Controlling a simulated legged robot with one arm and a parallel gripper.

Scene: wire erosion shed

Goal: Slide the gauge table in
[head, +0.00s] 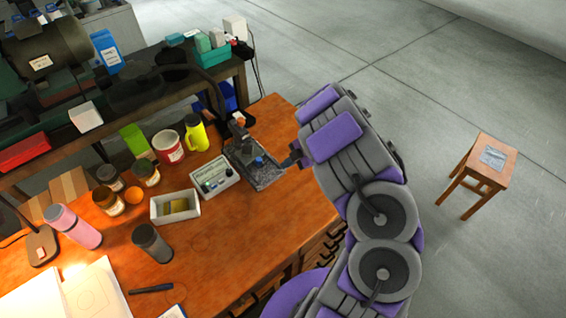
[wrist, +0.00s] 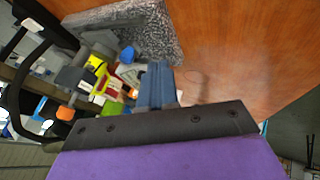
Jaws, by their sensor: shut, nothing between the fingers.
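The gauge table, which I take to be the grey speckled slab (head: 268,177) with a gauge stand (head: 238,132) at its back, sits on the orange wooden bench. A small blue knob (head: 259,161) shows on the slab. In the wrist view the speckled slab (wrist: 165,42) and the blue knob (wrist: 127,54) lie just beyond my fingers. My gripper (head: 287,162) is shut and empty, close to the slab's right side in the head view. Its closed fingers (wrist: 158,82) also show in the wrist view. I cannot tell whether they touch the slab.
A white tray (head: 174,207), a yellow bottle (head: 196,134), a red-and-white tin (head: 168,146) and several jars crowd the bench further left. A stool (head: 482,166) stands on open floor at the right.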

